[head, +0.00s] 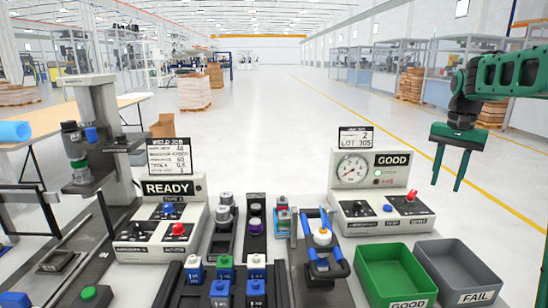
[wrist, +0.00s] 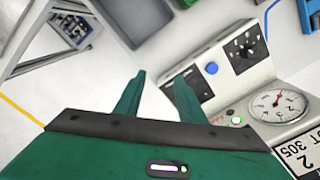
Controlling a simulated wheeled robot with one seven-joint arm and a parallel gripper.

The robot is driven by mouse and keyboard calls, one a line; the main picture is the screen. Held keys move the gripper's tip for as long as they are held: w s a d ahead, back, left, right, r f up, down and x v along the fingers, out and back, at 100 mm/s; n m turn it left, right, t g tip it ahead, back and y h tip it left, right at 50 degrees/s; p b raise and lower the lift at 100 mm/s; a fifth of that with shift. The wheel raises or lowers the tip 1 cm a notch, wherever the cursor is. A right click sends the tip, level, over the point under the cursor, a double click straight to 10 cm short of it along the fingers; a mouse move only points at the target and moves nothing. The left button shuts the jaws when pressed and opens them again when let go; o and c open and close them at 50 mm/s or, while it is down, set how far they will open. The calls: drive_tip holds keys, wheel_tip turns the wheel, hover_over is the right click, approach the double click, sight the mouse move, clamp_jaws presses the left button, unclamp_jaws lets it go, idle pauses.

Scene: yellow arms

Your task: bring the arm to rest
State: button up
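My gripper (head: 449,169) is dark green and hangs at the right in the head view, above and right of the gauge panel. Its two fingers point down and stand apart with nothing between them. In the wrist view the fingers (wrist: 155,98) also show apart and empty, with the panel beyond them. My green arm comes in from the right edge of the head view.
The gauge panel (head: 383,210) shows GOOD. A green GOOD bin (head: 398,262) and a grey FAIL bin (head: 459,270) stand below my gripper. A READY panel (head: 160,220), a press (head: 98,130) and several small parts are at the left and middle.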

drive_tip(key=s+a+f, duration=0.2)
drive_tip(key=s+f, duration=0.2)
drive_tip(key=s, duration=0.8)
drive_tip(key=s+a+f+n, duration=0.1)
drive_tip(key=s+a+f, duration=0.2)
drive_tip(key=s, duration=1)
drive_tip(key=s+a+f+n, duration=0.1)
drive_tip(key=s+f, duration=0.4)
drive_tip(key=s, duration=0.7)
drive_tip(key=shift+s+a, duration=0.35)
drive_tip(key=shift+a, duration=0.3)
drive_tip(key=shift+f, duration=0.1)
drive_tip(key=shift+w+f, duration=0.25)
drive_tip(key=shift+w, duration=0.35)
drive_tip(key=shift+c, duration=0.5)
